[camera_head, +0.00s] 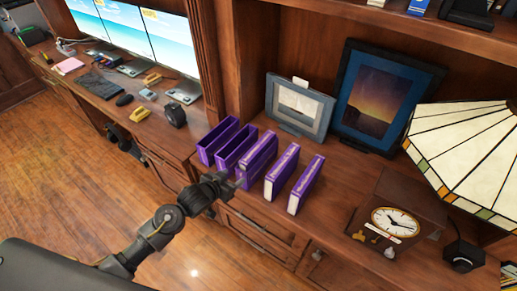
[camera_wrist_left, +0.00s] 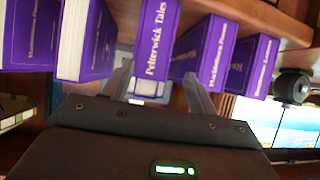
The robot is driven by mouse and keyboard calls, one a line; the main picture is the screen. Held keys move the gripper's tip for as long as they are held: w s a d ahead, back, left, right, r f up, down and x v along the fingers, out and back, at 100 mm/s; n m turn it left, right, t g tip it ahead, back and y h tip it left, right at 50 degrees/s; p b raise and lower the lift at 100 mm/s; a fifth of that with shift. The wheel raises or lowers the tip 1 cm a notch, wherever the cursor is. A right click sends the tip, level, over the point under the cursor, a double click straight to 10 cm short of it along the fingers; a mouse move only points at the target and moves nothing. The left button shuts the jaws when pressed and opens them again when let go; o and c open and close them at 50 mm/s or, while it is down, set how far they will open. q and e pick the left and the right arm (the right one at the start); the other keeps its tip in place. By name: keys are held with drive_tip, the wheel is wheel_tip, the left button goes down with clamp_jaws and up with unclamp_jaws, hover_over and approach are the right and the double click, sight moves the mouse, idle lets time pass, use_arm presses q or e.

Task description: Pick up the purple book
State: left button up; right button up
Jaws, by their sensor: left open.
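Several purple books stand in a row on the wooden desk, with pale lettering on their spines. The middle purple book (camera_head: 259,152) is the one closest to my left gripper (camera_head: 238,180) in the head view. In the left wrist view this book (camera_wrist_left: 157,38), with a title like "Pelterwick Tales", lies between the two fingers of my left gripper (camera_wrist_left: 159,72). The fingers are open and apart, one on each side of its spine end. I cannot tell whether they touch it. My right gripper is not in view.
Other purple books stand close on both sides, at the right (camera_head: 307,184) and left (camera_head: 218,140). Two picture frames (camera_head: 300,105) stand behind. A clock (camera_head: 395,222) and a stained-glass lamp (camera_head: 465,150) are at the right. Monitors (camera_head: 165,40) stand at the left.

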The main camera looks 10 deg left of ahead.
use_arm(q)
drive_tip(key=t+h, duration=0.1)
approach(257, 148)
drive_tip(key=w, duration=0.1)
drive_tip(key=w+f+p, duration=0.1)
drive_tip(key=shift+w+d+m, duration=0.15)
drive_tip(key=shift+w+m, duration=0.15)
drive_tip(key=shift+m, duration=0.1)
drive_tip(key=shift+w+d+f, duration=0.15)
drive_tip(key=shift+w+f, duration=0.15)
drive_tip(key=shift+w+p, duration=0.1)
drive_tip(key=shift+p, duration=0.35)
drive_tip(key=p+x, duration=0.1)
drive_tip(key=x, duration=0.3)
drive_tip(key=shift+d, duration=0.2)
drive_tip(key=shift+w+d+f, duration=0.15)
drive_tip(key=shift+w+f, duration=0.05)
drive_tip(key=shift+w, duration=0.1)
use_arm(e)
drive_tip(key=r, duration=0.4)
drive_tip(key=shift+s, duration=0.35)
